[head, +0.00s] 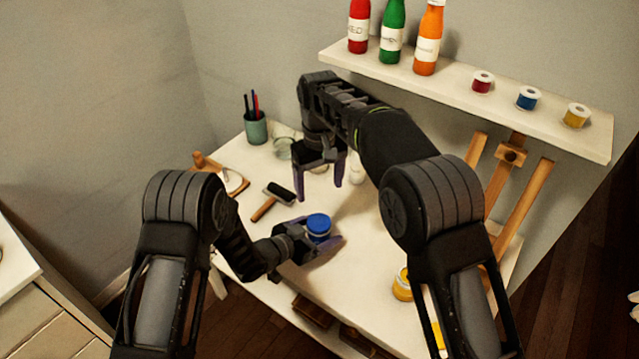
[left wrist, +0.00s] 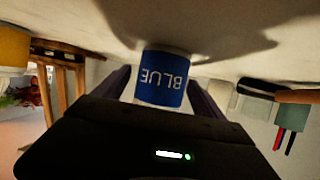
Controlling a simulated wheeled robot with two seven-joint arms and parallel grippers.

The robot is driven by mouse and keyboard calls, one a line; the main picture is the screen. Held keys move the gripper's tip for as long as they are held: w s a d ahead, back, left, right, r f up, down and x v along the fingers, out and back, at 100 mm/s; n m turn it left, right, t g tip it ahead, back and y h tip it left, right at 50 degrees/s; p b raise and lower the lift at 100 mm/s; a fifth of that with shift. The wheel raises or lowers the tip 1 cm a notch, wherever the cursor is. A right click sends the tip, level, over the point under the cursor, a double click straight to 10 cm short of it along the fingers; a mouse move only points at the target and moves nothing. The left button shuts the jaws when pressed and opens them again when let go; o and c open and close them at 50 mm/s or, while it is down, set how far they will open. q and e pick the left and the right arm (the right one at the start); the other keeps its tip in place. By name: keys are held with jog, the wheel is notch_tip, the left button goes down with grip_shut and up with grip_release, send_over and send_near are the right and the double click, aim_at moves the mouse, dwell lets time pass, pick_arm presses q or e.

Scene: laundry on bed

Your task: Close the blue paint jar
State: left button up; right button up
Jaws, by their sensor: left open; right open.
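The blue paint jar (head: 319,224) stands on the white table, its round top showing blue in the head view. I cannot tell whether that is a lid or paint. My left gripper (head: 322,236) is open around the jar, one finger on each side. In the left wrist view the jar (left wrist: 163,78) shows its "BLUE" label upside down between the fingers; contact is unclear. My right gripper (head: 318,186) is open and empty, fingers downward, farther back over the table. A small white object (head: 356,172), perhaps a lid, shows beside its right finger.
A brush or roller (head: 275,198) lies left of the blue jar. A pen cup (head: 256,130) and a glass (head: 283,148) stand at the back left. A yellow jar (head: 402,286) stands near the right arm.

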aim_at(310, 236)
pick_arm(q)
jog(key=b+v, duration=0.1)
jog(key=v, duration=0.6)
jog(key=shift+s+a+r, duration=0.2)
jog(key=shift+s+a, duration=0.05)
dwell(0.5)
